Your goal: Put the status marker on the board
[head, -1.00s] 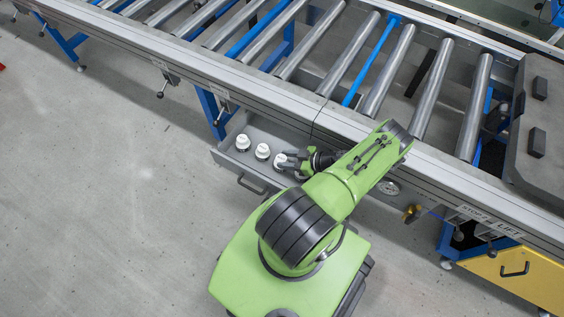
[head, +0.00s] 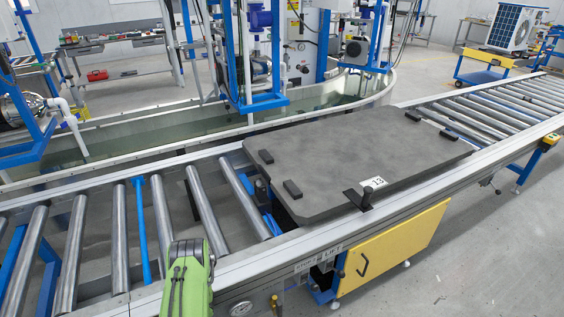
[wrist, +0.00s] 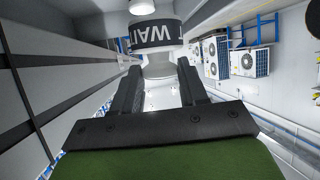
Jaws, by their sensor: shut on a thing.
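In the wrist view my gripper (wrist: 158,82) is shut on the status marker (wrist: 155,37), a white round piece with a dark band lettered "WAIT" in part. In the head view a large dark grey board (head: 340,150) lies flat on the roller conveyor. It has black blocks at its edges and a white label "15" (head: 373,182) near its front edge. My green arm link shows at the bottom, left of the board; my gripper and the marker are out of that view.
Bare rollers (head: 120,235) lie left of the board, and more rollers (head: 490,105) run off to the right. A small black upright piece (head: 366,200) stands at the board's front edge. A yellow panel (head: 390,250) is below.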

